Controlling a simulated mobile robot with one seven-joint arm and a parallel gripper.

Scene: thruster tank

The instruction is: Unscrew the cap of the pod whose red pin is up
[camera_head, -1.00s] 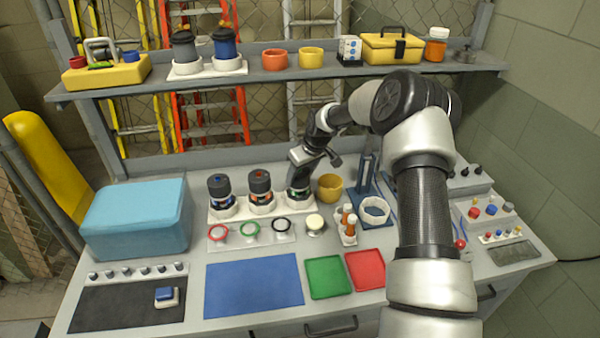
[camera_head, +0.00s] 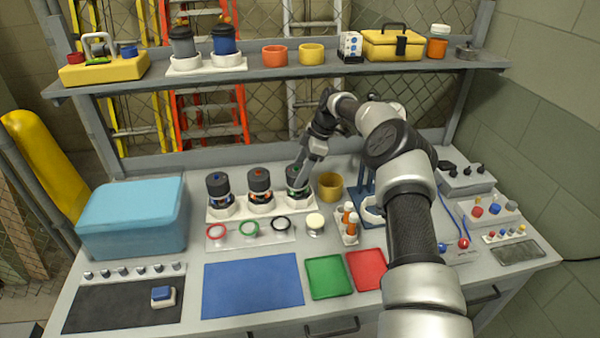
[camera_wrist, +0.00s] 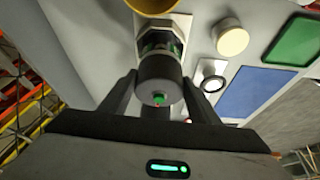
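Three pods stand in a row in white holders on the bench, each with a dark cap. The left pod (camera_head: 220,190) has a blue mark on top, the middle pod (camera_head: 260,185) a red-orange one, and the right pod (camera_head: 297,188) a green one. My gripper (camera_wrist: 160,78) points down over the right pod. Its two fingers are on opposite sides of that pod's dark grey cap (camera_wrist: 158,72) and appear to touch it. In the wrist view the cap top shows a green centre with a small red spot beside it. The cap sits on the clear body.
A yellow cup (camera_head: 330,186) stands right of the right pod. A plate with red, green and black rings (camera_head: 281,223) lies in front. A blue mat (camera_head: 252,285), green tray (camera_head: 327,277) and red tray (camera_head: 366,269) lie nearer. A shelf (camera_head: 290,75) runs behind.

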